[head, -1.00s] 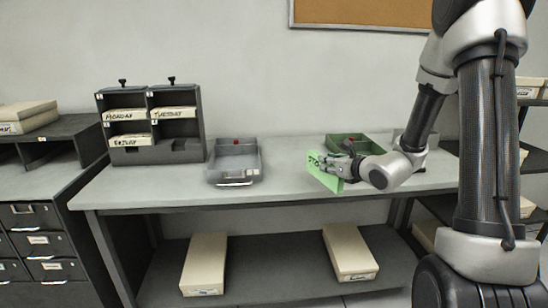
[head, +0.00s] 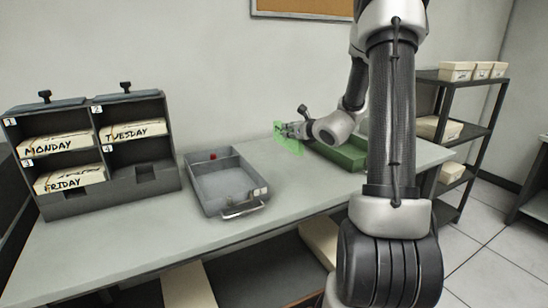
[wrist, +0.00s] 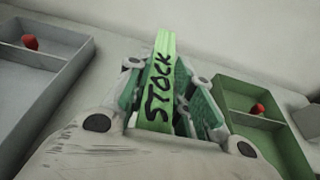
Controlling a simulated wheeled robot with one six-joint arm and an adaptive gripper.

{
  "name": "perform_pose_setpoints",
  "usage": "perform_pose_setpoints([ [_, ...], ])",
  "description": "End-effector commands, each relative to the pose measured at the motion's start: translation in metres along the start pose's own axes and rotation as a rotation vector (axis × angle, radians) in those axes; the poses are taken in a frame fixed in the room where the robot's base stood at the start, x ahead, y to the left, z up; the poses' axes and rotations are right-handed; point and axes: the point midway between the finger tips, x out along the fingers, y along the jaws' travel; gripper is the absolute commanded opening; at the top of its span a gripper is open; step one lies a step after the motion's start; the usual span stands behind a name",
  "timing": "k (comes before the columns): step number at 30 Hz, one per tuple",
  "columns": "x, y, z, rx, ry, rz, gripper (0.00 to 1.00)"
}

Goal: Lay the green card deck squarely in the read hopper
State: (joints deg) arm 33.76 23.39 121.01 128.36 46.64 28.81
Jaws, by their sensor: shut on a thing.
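The green card deck (head: 288,141) is held on edge above the worktable in the head view. A grey open tray (head: 258,197) with a red knob and front handle sits on the table, left of and nearer than the deck. A green open tray (head: 340,157) lies to the right, partly behind my arm. No label reading read hopper is legible on either tray.
A dark pigeonhole rack (head: 168,163) with boxes marked MONDAY, TUESDAY and FRIDAY stands at the table's left. Bare tabletop (head: 125,230) lies along the front. Pale boxes (head: 188,287) sit on the shelf below. A shelving unit (head: 480,128) stands at the right.

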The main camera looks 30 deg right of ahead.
Motion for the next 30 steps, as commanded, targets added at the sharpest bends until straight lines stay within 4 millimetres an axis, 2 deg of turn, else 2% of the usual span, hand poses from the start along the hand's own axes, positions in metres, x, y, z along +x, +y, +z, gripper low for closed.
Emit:
perform_pose_setpoints([
  [3,0.007,0.0,-0.023,0.005,0.003,0.001,0.0],
  [8,0.012,0.0,-0.038,0.002,0.0,0.001,0.0],
  [14,0.021,0.0,-0.068,0.003,0.001,0.001,0.0],
  [27,0.024,0.001,-0.076,0.0,-0.001,0.001,0.0],
  [28,0.024,0.001,-0.077,0.0,0.0,0.001,0.27],
  [30,0.024,0.001,-0.076,0.0,0.0,0.001,0.39],
])
